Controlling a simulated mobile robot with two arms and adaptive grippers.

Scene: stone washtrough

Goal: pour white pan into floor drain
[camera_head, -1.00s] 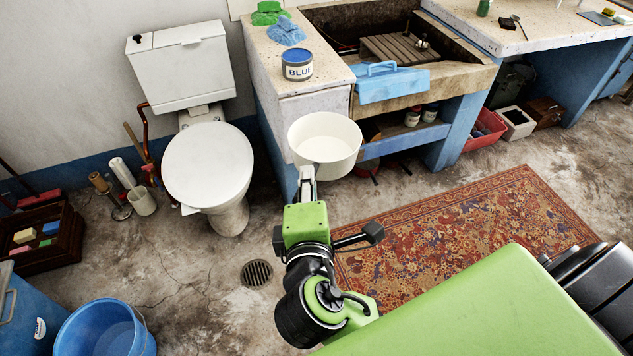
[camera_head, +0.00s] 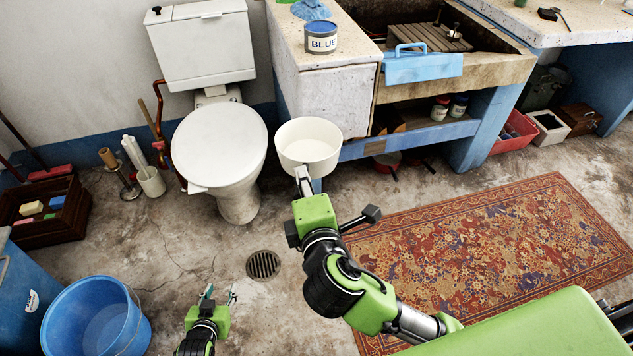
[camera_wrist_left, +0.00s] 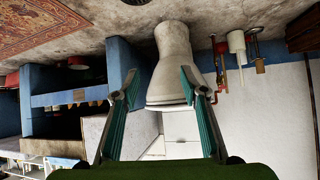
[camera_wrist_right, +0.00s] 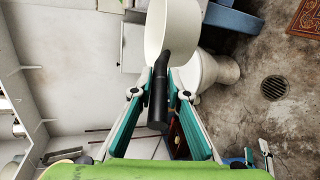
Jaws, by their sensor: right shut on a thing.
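The white pan (camera_head: 308,140) is held up by my right gripper (camera_head: 302,182), level or nearly so, in front of the toilet and counter. In the right wrist view, my right gripper (camera_wrist_right: 160,95) is shut on the pan's dark handle (camera_wrist_right: 160,90), and the pan's pale side (camera_wrist_right: 172,28) is above it. The floor drain (camera_head: 263,265) is a round grate in the concrete floor, below and left of the pan; it also shows in the right wrist view (camera_wrist_right: 274,87). My left gripper (camera_head: 217,297) is open and empty, just below and left of the drain in the picture.
The toilet (camera_head: 220,150) stands behind the drain. A blue bucket (camera_head: 97,318) is at the lower left. A patterned rug (camera_head: 490,235) lies to the right. The counter with the blue paint can (camera_head: 321,37) is behind the pan. Floor around the drain is clear.

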